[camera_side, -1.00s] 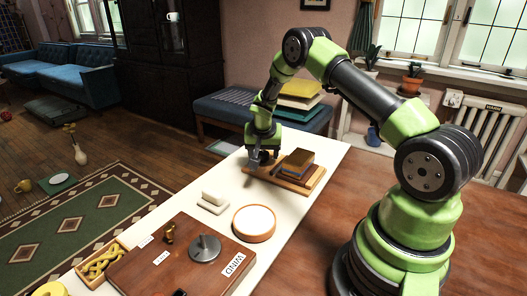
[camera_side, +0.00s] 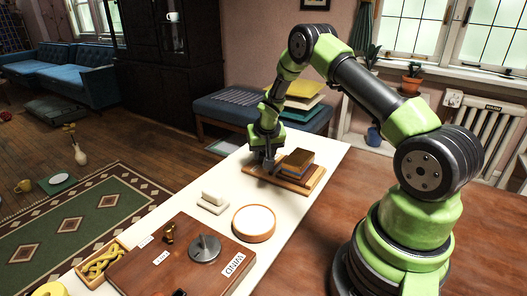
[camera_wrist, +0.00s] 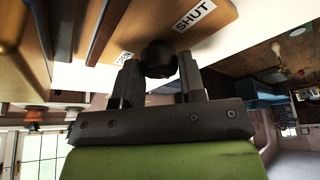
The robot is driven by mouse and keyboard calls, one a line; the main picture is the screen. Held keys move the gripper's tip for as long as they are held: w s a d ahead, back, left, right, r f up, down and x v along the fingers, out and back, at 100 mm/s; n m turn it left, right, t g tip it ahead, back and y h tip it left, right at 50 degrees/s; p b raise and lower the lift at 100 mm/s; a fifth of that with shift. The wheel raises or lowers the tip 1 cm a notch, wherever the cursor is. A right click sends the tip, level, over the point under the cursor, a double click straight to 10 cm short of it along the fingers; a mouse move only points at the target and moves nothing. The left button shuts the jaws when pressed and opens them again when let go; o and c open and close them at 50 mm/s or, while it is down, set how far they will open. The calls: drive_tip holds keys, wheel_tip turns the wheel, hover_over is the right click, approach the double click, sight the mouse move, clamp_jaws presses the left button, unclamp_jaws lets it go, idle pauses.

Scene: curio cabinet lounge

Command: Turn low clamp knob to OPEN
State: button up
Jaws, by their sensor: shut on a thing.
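The low clamp knob (camera_wrist: 158,58) is a dark round knob in the wrist view. My gripper (camera_wrist: 160,74) is shut on it, one finger on each side. In the side view my gripper (camera_side: 267,165) reaches down to the left end of a wooden clamp board (camera_side: 302,187), and the knob is hidden there behind the fingers. A white label reading SHUT (camera_wrist: 195,14) is on the board beside the knob. A second white label (camera_wrist: 123,58) lies partly behind the left finger, and its word cannot be read.
A white block (camera_side: 213,200), a round tray (camera_side: 254,222) and a brown panel with a grey knob (camera_side: 205,247) stand nearer along the white tabletop. The tabletop left of the board is clear.

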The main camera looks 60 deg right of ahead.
drive_tip(key=shift+n+t+y, duration=0.3)
drive_tip(key=shift+n+y, duration=0.4)
drive_tip(key=shift+n, duration=1.2)
drive_tip(key=shift+s+n, duration=0.1)
drive_tip(key=shift+n, duration=0.2)
drive_tip(key=o, duration=0.9)
drive_tip(key=v, duration=1)
drive_tip(key=shift+d, duration=0.1)
